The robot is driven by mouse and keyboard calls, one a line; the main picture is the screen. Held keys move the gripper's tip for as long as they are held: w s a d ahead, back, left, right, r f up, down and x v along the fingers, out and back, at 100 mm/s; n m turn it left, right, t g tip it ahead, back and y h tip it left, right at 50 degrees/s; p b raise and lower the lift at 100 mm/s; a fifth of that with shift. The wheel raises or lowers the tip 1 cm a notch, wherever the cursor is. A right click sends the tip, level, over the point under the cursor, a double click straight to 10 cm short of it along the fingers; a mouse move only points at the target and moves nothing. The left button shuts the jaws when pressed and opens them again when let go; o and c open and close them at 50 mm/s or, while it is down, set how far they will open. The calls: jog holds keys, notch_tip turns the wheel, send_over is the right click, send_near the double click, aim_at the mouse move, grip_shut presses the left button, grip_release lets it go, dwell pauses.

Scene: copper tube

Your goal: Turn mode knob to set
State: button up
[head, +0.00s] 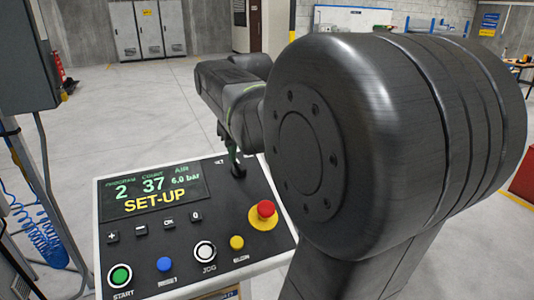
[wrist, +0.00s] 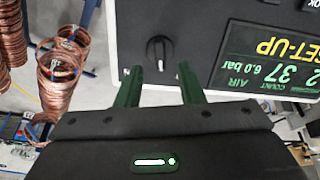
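The mode knob (wrist: 160,53) is a round black knob with a pale pointer mark, on the dark face of the control panel (wrist: 194,22). In the wrist view it sits just beyond and between the tips of my gripper (wrist: 159,70). The two green fingers stand apart with nothing between them. In the head view the knob (head: 238,171) is at the panel's top right, close under the fingers. The panel display (head: 153,194) reads SET-UP in yellow, with 2, 37 and 6.0 bar above. I cannot tell if the fingers touch the knob.
A red emergency stop (head: 264,212) rises from the panel near the knob. Green START (head: 120,275), blue RESET (head: 165,264), JOG (head: 205,250) and yellow (head: 236,242) buttons line the front. Copper coils (wrist: 64,65) hang at the left in the wrist view.

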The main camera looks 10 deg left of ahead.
aim_at(240, 165)
jog(key=x, duration=0.5)
grip_shut()
